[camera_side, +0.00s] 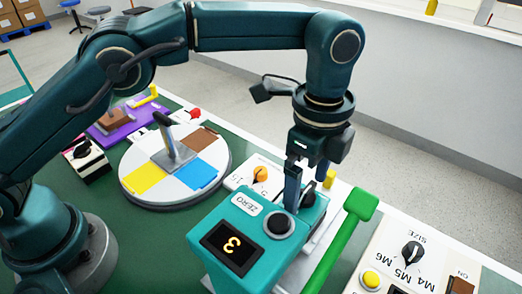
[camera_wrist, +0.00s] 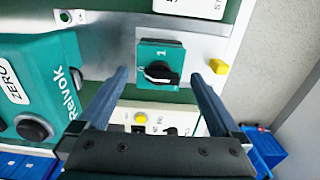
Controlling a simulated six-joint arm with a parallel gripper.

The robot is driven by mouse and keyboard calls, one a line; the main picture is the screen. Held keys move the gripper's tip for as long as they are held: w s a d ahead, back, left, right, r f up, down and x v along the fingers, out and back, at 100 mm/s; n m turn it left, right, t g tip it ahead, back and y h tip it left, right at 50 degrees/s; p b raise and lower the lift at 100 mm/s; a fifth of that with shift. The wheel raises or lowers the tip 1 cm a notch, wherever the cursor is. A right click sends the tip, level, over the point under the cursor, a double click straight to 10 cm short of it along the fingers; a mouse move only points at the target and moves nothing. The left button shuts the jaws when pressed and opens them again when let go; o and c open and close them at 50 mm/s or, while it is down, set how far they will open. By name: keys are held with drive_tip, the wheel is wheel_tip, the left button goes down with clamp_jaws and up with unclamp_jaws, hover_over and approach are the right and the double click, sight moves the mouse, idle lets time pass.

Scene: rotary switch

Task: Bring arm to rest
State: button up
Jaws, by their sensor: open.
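My gripper (camera_side: 304,198) points down behind the teal box with a lit display, its fingers apart and empty. In the wrist view my gripper (camera_wrist: 158,74) shows two spread fingers, one on either side of a rotary switch (camera_wrist: 160,72). The switch is a teal square with a black knob and a "1" mark. No finger appears to touch the knob, but the height above it is hard to judge. In the side view the switch is mostly hidden by the box and my fingers.
The teal box (camera_side: 232,213) with a black button stands close to the fingers. A green bar (camera_side: 340,238) lies to the right. A yellow piece (camera_wrist: 219,66) sits near one finger. A round turntable (camera_side: 217,157) with a lever and a knob panel (camera_side: 428,257) flank the work.

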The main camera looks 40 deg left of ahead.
drive_tip(key=shift+n+t, duration=0.4)
drive_tip(key=r, duration=0.1)
drive_tip(key=w+a+r, duration=0.1)
drive_tip(key=r, duration=0.1)
drive_tip(key=a+r, duration=0.1)
drive_tip(key=r, duration=0.1)
drive_tip(key=shift+w, duration=0.35)
drive_tip(key=s+a+r+n+t+h, duration=0.1)
drive_tip(key=s+a+r+n, duration=0.15)
drive_tip(key=a+r, duration=0.3)
drive_tip(key=s+a+r+n+t, duration=0.2)
drive_tip(key=a+r+n, duration=0.1)
drive_tip(key=a+r, duration=0.25)
drive_tip(key=s+a+f+n+t+y, duration=0.1)
drive_tip(key=s+a+f+n, duration=0.7)
drive_tip(key=s+n, duration=0.3)
drive_tip(key=shift+s+f+n+t, duration=0.2)
drive_tip(key=shift+f+n+t, duration=0.15)
drive_tip(key=shift+f+t, duration=0.1)
